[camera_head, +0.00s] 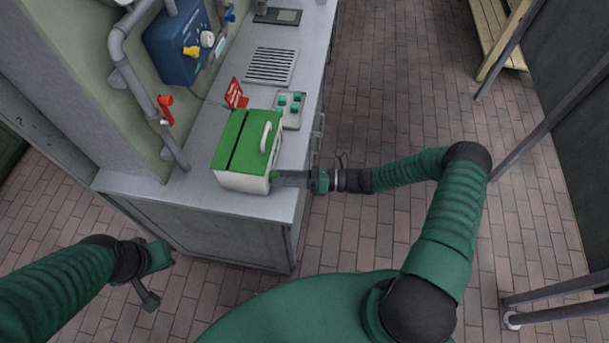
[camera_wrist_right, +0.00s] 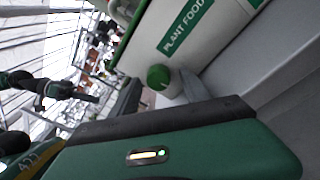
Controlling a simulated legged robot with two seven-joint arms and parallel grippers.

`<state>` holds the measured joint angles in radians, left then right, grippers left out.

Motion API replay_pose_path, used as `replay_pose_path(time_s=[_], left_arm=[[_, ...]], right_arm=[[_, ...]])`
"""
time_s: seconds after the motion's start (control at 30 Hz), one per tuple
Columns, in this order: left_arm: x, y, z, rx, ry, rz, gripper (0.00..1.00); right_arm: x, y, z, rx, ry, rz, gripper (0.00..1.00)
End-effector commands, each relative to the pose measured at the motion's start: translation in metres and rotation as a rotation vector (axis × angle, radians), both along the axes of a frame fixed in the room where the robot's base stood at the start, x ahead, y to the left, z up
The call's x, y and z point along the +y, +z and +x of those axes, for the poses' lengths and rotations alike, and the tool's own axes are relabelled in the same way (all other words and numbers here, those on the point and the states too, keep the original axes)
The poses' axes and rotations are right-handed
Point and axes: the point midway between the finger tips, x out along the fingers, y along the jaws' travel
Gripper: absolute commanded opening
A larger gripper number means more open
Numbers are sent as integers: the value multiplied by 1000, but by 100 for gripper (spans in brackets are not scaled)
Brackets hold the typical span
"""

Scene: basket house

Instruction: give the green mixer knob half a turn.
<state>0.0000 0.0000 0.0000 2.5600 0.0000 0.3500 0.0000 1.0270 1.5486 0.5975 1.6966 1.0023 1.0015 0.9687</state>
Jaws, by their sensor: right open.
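The green mixer knob (camera_wrist_right: 158,77) is a round cap on a short white stub, on the side of a white box with a green top (camera_head: 231,143) marked "PLANT FOOD" in the right wrist view. In the head view only a small bit of green (camera_head: 274,174) shows at the box's near right corner. My right gripper (camera_head: 283,178) is open at that corner. In the wrist view a grey finger is close beside the knob and a dark finger is on its other side; contact is unclear. My left gripper (camera_head: 157,270) hangs at lower left, away from the counter, its jaws unclear.
The box stands at the near end of a grey counter (camera_head: 257,203). A pipe with a red handle (camera_head: 165,109) stands left. Brick floor is open right.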

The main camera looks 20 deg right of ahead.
Motion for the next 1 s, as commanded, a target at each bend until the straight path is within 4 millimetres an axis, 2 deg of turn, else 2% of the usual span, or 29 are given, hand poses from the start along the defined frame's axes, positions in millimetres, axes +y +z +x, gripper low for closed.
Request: replay_pose_path(time_s=[0.17,0.27,0.5,0.7,0.83,1.0], left_arm=[[0,-5,0,0,0,0,0],[0,-11,0,0,0,0,0],[0,-27,0,0,0,0,0],[0,-35,0,0,0,0,0],[0,-37,0,0,0,0,0],[0,-36,0,0,0,0,0]], right_arm=[[-14,-2,-6,0,-4,0,55],[-35,-3,-16,-1,-4,-3,55],[-99,-5,-49,1,-5,-3,55],[-138,-4,-70,3,-2,-3,55],[-149,-2,-76,4,-1,0,55],[-151,-1,-77,3,0,0,55]])
